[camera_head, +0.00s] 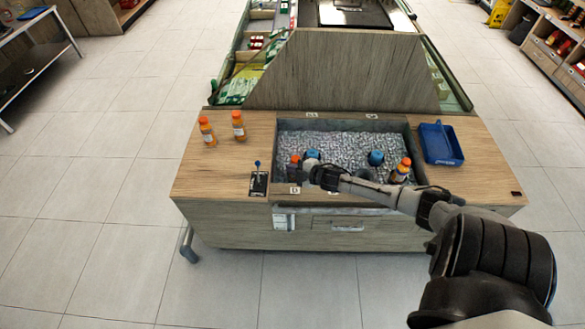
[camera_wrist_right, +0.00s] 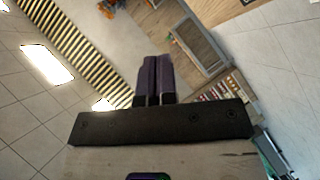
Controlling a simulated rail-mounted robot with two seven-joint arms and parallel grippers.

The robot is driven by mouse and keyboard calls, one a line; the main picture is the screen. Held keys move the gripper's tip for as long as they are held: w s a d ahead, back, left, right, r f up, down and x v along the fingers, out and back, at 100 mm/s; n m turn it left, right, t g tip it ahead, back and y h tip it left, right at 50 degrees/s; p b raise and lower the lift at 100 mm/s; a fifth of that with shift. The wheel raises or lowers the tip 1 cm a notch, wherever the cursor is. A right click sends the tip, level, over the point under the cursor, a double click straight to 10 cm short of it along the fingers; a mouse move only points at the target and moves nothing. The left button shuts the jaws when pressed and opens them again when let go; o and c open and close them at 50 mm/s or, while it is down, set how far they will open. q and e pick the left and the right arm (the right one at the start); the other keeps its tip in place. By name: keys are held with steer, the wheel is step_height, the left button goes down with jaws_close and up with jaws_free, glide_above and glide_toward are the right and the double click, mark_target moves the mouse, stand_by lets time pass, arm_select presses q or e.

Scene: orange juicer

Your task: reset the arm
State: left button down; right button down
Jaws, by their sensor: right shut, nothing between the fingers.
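My right arm comes in from the lower right in the head view and reaches over the front of the ice bin. My right gripper (camera_head: 308,167) is at its end, small and partly unclear against the bottles there. In the right wrist view the gripper (camera_wrist_right: 153,78) has its two dark fingers together, with nothing between them. My left gripper is not in view.
The ice bin (camera_head: 340,142) holds an orange-capped bottle (camera_head: 401,170) and blue-capped items (camera_head: 376,158). Two orange juice bottles (camera_head: 207,131) (camera_head: 239,126) stand on the left counter. A blue tray (camera_head: 440,143) lies on the right. Open floor surrounds the counter.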

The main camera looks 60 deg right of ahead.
stand_by(0.5)
steer(key=s+d+f+m+g+h, duration=0.2)
steer(key=s+d+m+g+h, duration=0.1)
steer(key=m+g+h, duration=0.15)
steer(key=s+a+r+m+g+y, duration=0.1)
steer(key=s+a+r+g, duration=0.2)
steer(key=a, duration=0.7)
steer(key=s+a+r+m+y, duration=0.1)
steer(key=s+a+r+m, duration=0.15)
steer(key=s+a, duration=0.55)
steer(key=s+a+r+m+g+y, duration=0.1)
steer(key=s+a+r+g+y, duration=0.15)
steer(key=a, duration=0.95)
steer(key=s+a+f+m+y, duration=0.1)
steer(key=s+a+f, duration=0.1)
steer(key=s+a, duration=0.5)
step_height(320, 180, up, 25)
steer(key=p, duration=2.4)
steer(key=shift+d+f+g, duration=0.2)
steer(key=shift+d+g, duration=0.05)
steer(key=shift+g, duration=0.15)
